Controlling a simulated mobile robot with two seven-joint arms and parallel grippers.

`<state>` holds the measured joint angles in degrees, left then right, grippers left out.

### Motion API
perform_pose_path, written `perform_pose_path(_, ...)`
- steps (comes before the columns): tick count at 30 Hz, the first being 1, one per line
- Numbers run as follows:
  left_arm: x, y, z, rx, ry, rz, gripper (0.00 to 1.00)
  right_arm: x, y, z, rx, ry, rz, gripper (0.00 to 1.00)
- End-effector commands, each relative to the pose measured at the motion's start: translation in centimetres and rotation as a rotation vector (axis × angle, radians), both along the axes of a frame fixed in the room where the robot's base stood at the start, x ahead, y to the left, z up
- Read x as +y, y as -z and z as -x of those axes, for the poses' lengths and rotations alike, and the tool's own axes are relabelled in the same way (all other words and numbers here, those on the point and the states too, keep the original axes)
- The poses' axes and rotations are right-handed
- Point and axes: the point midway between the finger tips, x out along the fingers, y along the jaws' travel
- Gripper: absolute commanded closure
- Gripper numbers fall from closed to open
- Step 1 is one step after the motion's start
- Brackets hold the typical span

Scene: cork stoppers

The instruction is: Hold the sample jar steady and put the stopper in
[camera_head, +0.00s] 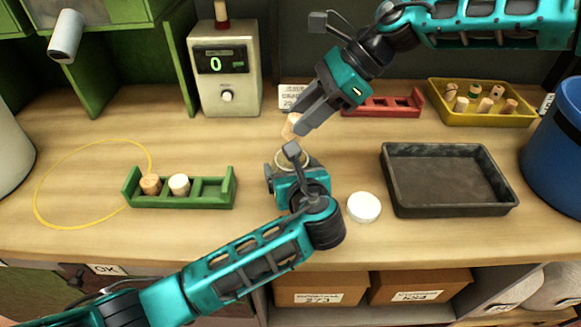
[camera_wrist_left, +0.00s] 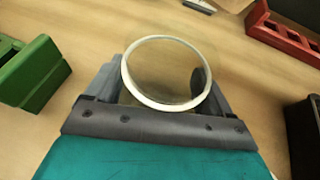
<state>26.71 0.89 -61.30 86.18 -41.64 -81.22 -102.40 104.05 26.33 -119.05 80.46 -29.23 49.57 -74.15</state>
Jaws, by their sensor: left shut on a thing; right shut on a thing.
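The sample jar (camera_head: 284,157) stands on the bench, mostly hidden by my left arm. In the left wrist view the jar (camera_wrist_left: 165,72) shows as a round glass with a pale rim, its mouth open and empty. My left gripper (camera_wrist_left: 163,92) is shut around it, one finger on each side. My right gripper (camera_head: 297,128) points down and left and is shut on a cork stopper (camera_head: 291,123). The stopper is tilted and shows just above and behind the jar's rim in the head view, apart from it as far as I can tell.
A green rack (camera_head: 205,199) with two stoppers stands left. A white round lid (camera_head: 364,207) and an empty dark tray (camera_head: 450,207) lie right. A red rack (camera_head: 385,106), a yellow tray (camera_head: 480,117) of stoppers and a device reading 0 (camera_head: 228,90) stand behind. A blue bin (camera_head: 556,145) is far right.

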Motion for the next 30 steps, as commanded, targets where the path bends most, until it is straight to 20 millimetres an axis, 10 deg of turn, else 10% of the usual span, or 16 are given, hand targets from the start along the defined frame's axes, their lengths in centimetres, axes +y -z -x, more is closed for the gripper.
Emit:
perform_pose_path(23,0.0,0.0,0.0,0.001,0.001,0.002,0.57,0.0,5.5,0.0,0.002,0.001,-0.001,0.9)
perform_pose_path(24,0.0,0.0,0.0,0.001,0.001,0.002,0.57,0.0,5.3,0.0,0.0,0.001,-0.001,0.58)
perform_pose_path(30,0.0,0.0,0.0,0.001,0.001,0.002,0.57,0.0,5.3,0.0,0.001,0.001,0.0,0.39)
